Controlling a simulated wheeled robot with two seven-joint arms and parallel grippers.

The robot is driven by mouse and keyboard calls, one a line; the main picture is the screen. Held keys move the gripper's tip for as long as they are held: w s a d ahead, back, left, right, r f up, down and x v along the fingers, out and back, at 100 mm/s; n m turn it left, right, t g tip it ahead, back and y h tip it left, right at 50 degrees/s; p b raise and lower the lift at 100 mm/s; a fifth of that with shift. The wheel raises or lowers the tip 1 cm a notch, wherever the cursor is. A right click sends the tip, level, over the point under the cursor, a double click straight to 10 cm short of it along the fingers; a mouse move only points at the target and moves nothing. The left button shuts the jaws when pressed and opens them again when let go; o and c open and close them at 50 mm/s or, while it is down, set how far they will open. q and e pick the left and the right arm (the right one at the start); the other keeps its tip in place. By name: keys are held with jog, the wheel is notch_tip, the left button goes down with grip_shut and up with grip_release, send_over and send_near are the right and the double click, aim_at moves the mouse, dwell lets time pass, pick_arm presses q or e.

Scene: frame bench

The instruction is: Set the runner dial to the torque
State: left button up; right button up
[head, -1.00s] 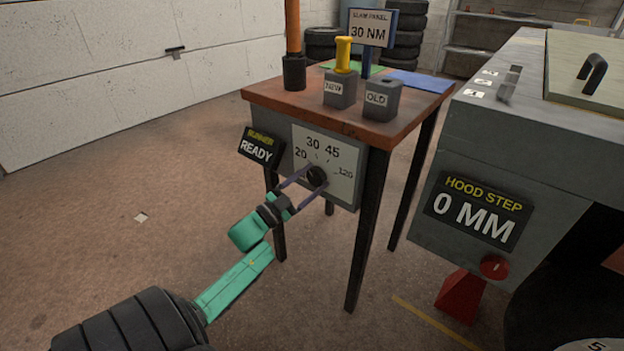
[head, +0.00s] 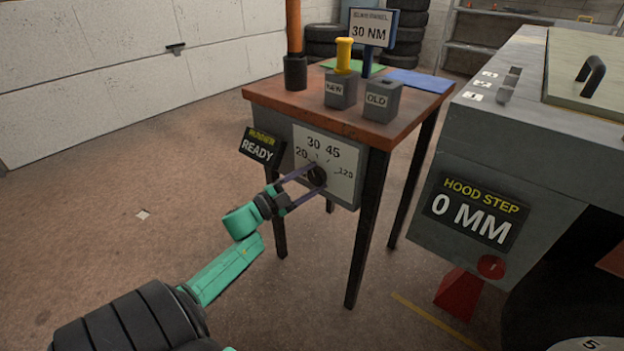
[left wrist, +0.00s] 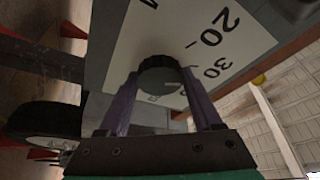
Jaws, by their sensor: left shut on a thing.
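The runner dial (head: 317,176) is a dark round knob on a white plate (head: 340,183) marked 20, 30, 45 and 120, on the side of the small bench. My left gripper (head: 310,182) is shut on the dial, one finger on each side; the left wrist view shows the dial (left wrist: 160,77) between the fingers. Where its pointer stands is too small to tell. A sign (head: 371,28) on the bench reads 30 NM. The runner display (head: 261,147) left of the plate reads READY. My right gripper is not in view.
On the bench top (head: 400,130) stand boxes marked NEW (head: 340,91) and OLD (head: 382,99), and a dark-based orange post (head: 295,70). A grey unit with a HOOD STEP display (head: 474,212) reading 0 MM stands at the right.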

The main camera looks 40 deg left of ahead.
pick_arm(q)
jog(key=o, duration=1.4)
jog(key=shift+c, duration=0.2)
jog(key=p+v, duration=0.1)
jog(key=v, duration=1.3)
jog(key=shift+s, duration=0.35)
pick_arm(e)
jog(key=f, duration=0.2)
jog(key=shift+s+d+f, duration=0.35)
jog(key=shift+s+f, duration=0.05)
pick_arm(q)
jog(key=shift+f, duration=0.15)
